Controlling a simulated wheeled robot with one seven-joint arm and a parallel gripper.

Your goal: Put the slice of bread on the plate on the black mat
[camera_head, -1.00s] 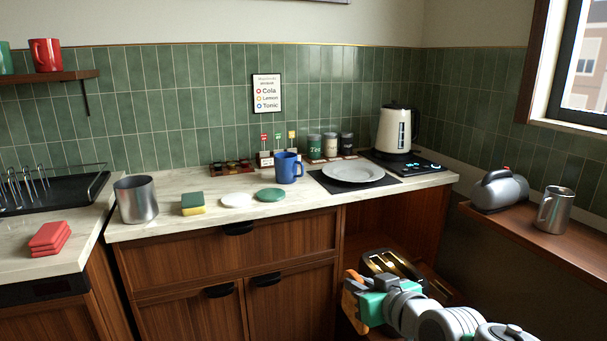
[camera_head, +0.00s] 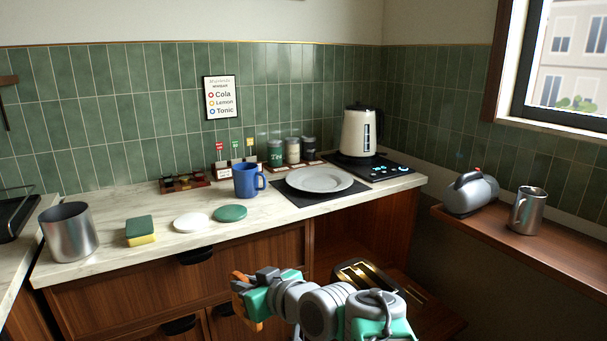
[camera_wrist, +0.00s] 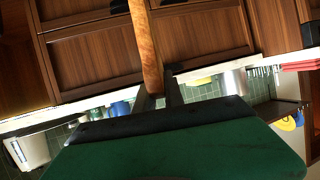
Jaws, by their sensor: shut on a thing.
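The slice of bread (camera_head: 240,278) shows as an orange-brown edge at the tip of my gripper (camera_head: 246,292) in the head view. My gripper is shut on it, in front of the wooden cabinets and below the counter top. In the wrist view the slice (camera_wrist: 146,50) appears edge-on as a long brown strip between the fingers (camera_wrist: 158,88); its faces are hidden. The empty grey plate (camera_head: 320,179) rests on the black mat (camera_head: 288,197) on the counter, beyond and to the right of my gripper.
A blue mug (camera_head: 247,181) stands left of the mat. A kettle (camera_head: 358,133) on a hob (camera_head: 398,170) stands to the right. A toaster (camera_head: 365,272) is low, beside my arm. Lids (camera_head: 193,222), a sponge (camera_head: 140,228) and a metal pot (camera_head: 68,232) occupy the left counter.

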